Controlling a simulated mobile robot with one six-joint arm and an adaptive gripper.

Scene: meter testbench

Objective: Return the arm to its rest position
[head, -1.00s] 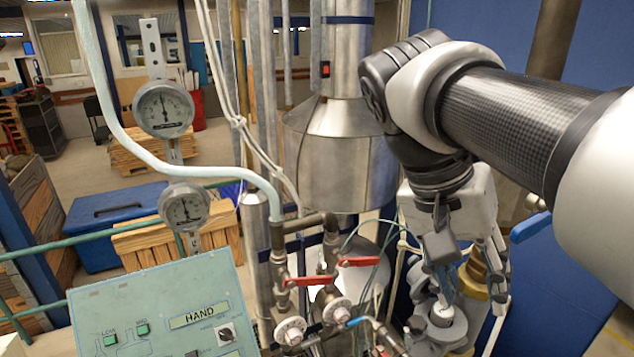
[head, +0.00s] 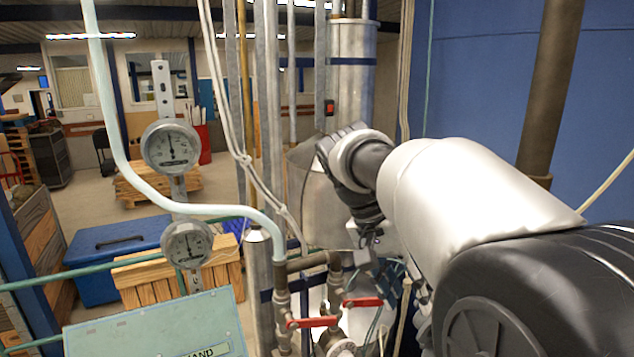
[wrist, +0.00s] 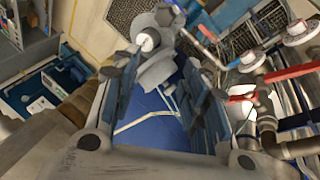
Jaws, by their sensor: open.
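My gripper (wrist: 162,90) is open in the wrist view, its two dark fingers spread wide with nothing between them touching either one. Blue surface with pale lines shows through the gap. A grey rounded fitting with a white knob (wrist: 150,40) lies beyond the fingertips. In the head view my arm reaches in from the lower right, and its far end hangs in front of the metal vessel (head: 312,200).
Two round gauges, one upper (head: 171,147) and one lower (head: 187,244), are further left. A green control panel (head: 150,325) is at the lower left. A blue wall (head: 480,80) rises behind.

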